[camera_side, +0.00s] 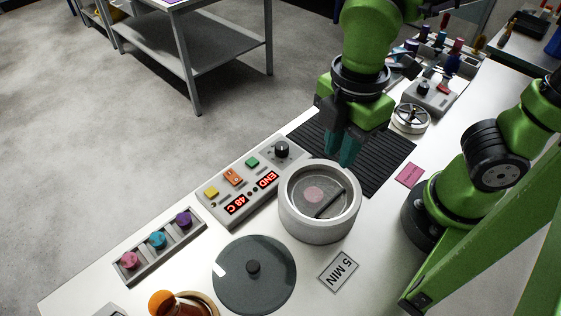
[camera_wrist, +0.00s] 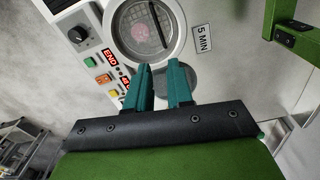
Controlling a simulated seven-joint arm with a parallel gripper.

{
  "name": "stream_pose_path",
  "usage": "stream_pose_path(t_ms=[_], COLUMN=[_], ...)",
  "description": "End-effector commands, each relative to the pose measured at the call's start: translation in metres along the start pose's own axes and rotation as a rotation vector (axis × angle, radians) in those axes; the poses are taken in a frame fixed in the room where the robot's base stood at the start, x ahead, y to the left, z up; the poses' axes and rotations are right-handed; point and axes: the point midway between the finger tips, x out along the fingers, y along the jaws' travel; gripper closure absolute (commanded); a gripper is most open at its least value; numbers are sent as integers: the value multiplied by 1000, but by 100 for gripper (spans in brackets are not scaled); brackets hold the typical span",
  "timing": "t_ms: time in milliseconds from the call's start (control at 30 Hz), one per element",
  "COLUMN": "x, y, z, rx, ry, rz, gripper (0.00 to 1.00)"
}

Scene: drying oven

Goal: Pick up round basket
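The round basket (camera_side: 308,190) sits inside the light grey round oven chamber (camera_side: 318,227). Its mesh floor shows, with a pinkish round patch in the middle and a dark bar handle across it. In the wrist view the basket (camera_wrist: 143,30) is at the top, beyond my fingertips. My gripper (camera_side: 347,151) has teal fingers pointing down, above and just behind the chamber's far right rim in the side view. In the wrist view my gripper (camera_wrist: 160,76) shows a gap between its fingers with nothing in it. It is apart from the basket.
The control panel (camera_side: 240,186) reads END and 48 C. A grey lid (camera_side: 254,285) with a dark knob lies flat before the chamber, beside a "5 MIN" card (camera_side: 338,271). A dark ribbed mat (camera_side: 385,165) lies behind. A tray (camera_side: 155,247) holds coloured knobs at left.

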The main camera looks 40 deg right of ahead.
Motion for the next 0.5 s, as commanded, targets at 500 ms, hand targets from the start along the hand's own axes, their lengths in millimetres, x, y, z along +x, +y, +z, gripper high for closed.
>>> stream_pose_path(t_ms=[500], x=[59], y=[-4], z=[7], rx=[-155], ry=[-24], rz=[-20], gripper=[79])
